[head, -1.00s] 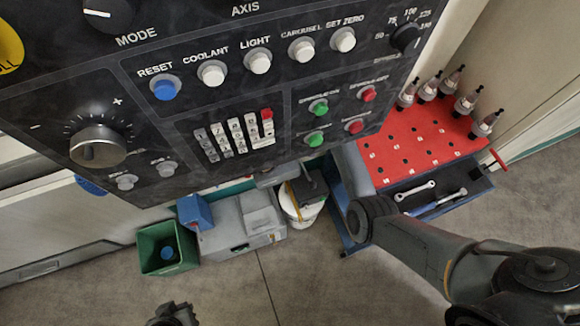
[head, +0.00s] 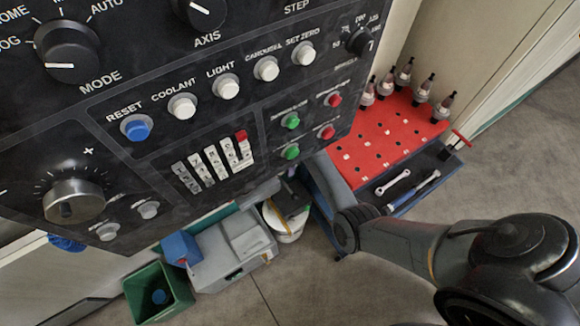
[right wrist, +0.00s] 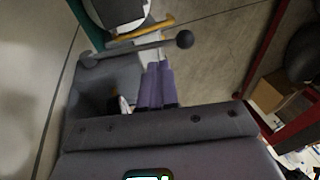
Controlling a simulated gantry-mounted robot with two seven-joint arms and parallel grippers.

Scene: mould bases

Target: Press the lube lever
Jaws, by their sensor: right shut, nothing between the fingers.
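In the right wrist view, a dark lever (right wrist: 135,49) with a round ball knob (right wrist: 185,39) lies across the upper middle, just beyond my right gripper. I take it for the lube lever. My right gripper (right wrist: 158,65) is shut and empty, its two purple-grey fingers side by side, tips close below the rod near the knob. I cannot tell whether they touch it. In the head view my right arm (head: 400,245) reaches in from the right; its fingers are not clear there. My left gripper is not in view.
The control panel (head: 215,120) fills the upper left. A white bucket (head: 285,228), a grey case (head: 228,252) and a green bin (head: 158,292) stand on the floor. Open floor lies in front.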

